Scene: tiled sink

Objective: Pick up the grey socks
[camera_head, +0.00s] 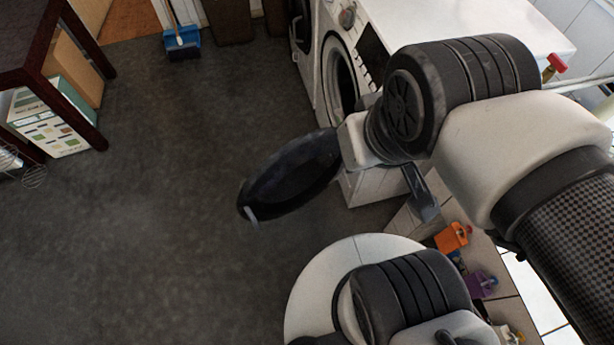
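I cannot make out any grey socks in this view. My arm fills the right side and the bottom centre, with black ribbed joints and white links. A dark oval panel (285,180), which looks like an open machine door, sticks out to the left over the floor, beside my arm. What lies inside the machine is too dark to tell.
The grey floor (150,200) is clear at centre and left. A dark table (40,40) stands at the upper left, with a box (55,115) beneath it. A blue dustpan (182,43) is at the top. Orange (452,238) and purple (481,284) bottles stand at the lower right.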

